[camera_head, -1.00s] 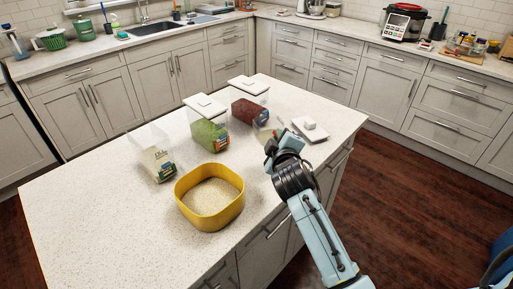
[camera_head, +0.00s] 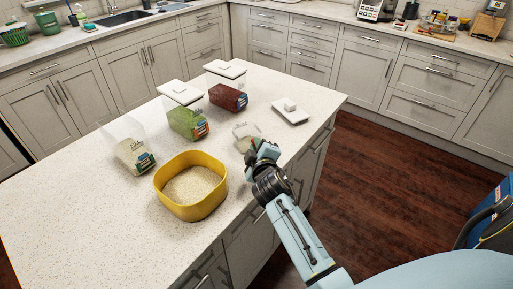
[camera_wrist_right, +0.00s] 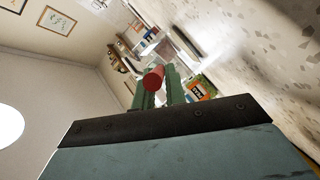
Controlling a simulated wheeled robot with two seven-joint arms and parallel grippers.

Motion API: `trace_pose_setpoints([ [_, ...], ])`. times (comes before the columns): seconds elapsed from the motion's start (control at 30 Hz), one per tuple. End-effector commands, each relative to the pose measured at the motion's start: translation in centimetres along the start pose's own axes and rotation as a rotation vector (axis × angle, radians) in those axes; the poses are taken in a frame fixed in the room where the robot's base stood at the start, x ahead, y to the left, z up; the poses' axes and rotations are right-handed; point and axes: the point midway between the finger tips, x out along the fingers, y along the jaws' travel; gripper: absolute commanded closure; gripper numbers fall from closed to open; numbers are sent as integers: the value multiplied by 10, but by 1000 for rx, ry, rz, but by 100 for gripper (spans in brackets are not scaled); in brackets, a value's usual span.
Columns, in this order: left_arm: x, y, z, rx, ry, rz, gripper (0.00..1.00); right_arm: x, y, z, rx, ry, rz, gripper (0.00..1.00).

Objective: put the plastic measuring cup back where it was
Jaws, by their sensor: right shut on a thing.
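My right gripper (camera_head: 264,152) is over the near right part of the island counter, to the right of the yellow bowl (camera_head: 163,191). It is shut on the plastic measuring cup (camera_head: 246,131), a small clear cup with something pale in it, just beyond the fingers. In the right wrist view a red rod-like part (camera_wrist_right: 153,78), apparently its handle, shows between the green fingers. Whether the cup touches the counter, I cannot tell. The bowl holds pale grain. My left gripper is not in view.
On the island counter (camera_head: 90,200) stand a clear container (camera_head: 130,150) without a lid, a green-filled container (camera_head: 187,118) and a red-filled container (camera_head: 228,94), both with white lids. A loose white lid (camera_head: 291,115) lies at the right. The counter's left part is clear.

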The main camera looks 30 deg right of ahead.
Motion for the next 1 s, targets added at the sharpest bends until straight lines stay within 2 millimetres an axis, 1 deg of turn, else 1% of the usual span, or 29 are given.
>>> trace_pose_setpoints([
  [0.17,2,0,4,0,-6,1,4,1,-2,1,0,1,1,100],
  [0.2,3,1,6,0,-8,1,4,1,-3,2,0,0,0,86],
  [0.37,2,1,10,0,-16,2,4,0,-2,1,0,0,0,65],
  [0.63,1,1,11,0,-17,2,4,0,-2,1,0,0,0,65],
  [0.73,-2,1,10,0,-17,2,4,0,2,-2,0,1,0,65],
  [0.87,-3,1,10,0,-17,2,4,-18,0,0,1,0,-2,65],
  [1.0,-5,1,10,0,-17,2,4,-48,0,0,0,-1,-2,65],
])
